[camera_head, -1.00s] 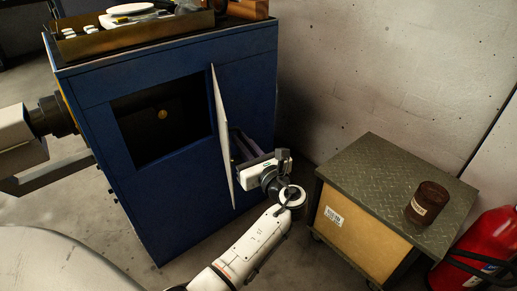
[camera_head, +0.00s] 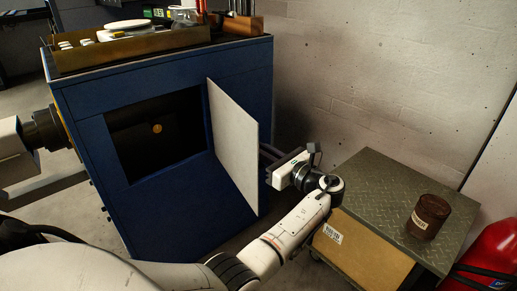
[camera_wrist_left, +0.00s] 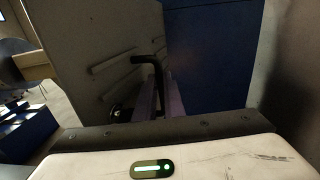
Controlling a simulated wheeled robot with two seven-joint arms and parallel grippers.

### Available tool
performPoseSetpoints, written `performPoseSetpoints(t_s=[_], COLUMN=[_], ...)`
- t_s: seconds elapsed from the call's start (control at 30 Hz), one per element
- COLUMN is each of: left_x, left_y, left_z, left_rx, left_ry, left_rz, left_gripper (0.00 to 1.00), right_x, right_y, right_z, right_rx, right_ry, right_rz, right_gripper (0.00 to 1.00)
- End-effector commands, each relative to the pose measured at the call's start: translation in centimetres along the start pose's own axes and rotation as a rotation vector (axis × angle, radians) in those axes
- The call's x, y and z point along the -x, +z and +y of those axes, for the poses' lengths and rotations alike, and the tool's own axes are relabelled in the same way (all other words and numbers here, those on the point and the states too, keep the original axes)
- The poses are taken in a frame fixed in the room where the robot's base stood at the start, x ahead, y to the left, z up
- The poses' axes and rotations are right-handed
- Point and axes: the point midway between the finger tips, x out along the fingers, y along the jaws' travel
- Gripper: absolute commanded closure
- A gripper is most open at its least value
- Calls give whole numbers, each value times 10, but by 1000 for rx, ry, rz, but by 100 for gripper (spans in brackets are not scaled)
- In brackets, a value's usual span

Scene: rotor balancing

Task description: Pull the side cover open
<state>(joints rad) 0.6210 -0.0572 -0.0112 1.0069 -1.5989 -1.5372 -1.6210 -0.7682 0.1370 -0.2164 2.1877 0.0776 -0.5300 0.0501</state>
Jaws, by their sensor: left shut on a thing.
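The side cover (camera_head: 233,140) is a pale panel hinged on the front of the blue cabinet (camera_head: 170,210). It stands swung out to the right, its inner face showing, beside the dark opening (camera_head: 155,135). My left gripper (camera_head: 270,158) is behind the cover's free side, its fingertips hidden by the panel. In the left wrist view, the cover's outer face (camera_wrist_left: 90,45) has raised slats and a black bent handle (camera_wrist_left: 150,60). The fingers (camera_wrist_left: 160,95) of my left gripper are shut on the handle. My right gripper is not in view.
A trolley with a diamond-plate top (camera_head: 375,185) stands to the right, bearing a brown can (camera_head: 428,217). A red extinguisher (camera_head: 485,255) is at the lower right. A tray (camera_head: 130,45) of parts lies on the cabinet. The wall (camera_head: 390,70) is behind.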

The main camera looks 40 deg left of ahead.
Motion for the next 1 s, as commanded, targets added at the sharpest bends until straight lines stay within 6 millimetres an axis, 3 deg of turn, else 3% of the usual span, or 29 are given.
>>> performPoseSetpoints(t_s=[0.03, 0.07, 0.1, 0.2, 0.57, 0.67, 0.9, 1.0], left_x=[-4, -3, -3, -3, 3, 18, 76, 89], left_y=[5, 5, 6, 6, 7, 8, 5, 5], left_z=[-23, -24, -24, -24, -24, -23, -18, -13], left_rx=[-6, -6, -6, -6, -5, -5, -5, -3], left_ry=[-94, -95, -96, -96, -96, -95, -87, -71], left_rz=[-16, -16, -16, -17, -19, -18, -7, -8], left_gripper=[100, 100, 84, 72, 72, 72, 72, 72], right_x=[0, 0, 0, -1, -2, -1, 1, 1], right_y=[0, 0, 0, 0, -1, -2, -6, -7], right_z=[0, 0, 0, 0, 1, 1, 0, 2], right_rx=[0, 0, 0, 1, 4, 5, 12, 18], right_ry=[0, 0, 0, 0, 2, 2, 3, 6], right_rz=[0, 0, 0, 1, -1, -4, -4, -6], right_gripper=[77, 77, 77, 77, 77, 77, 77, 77])
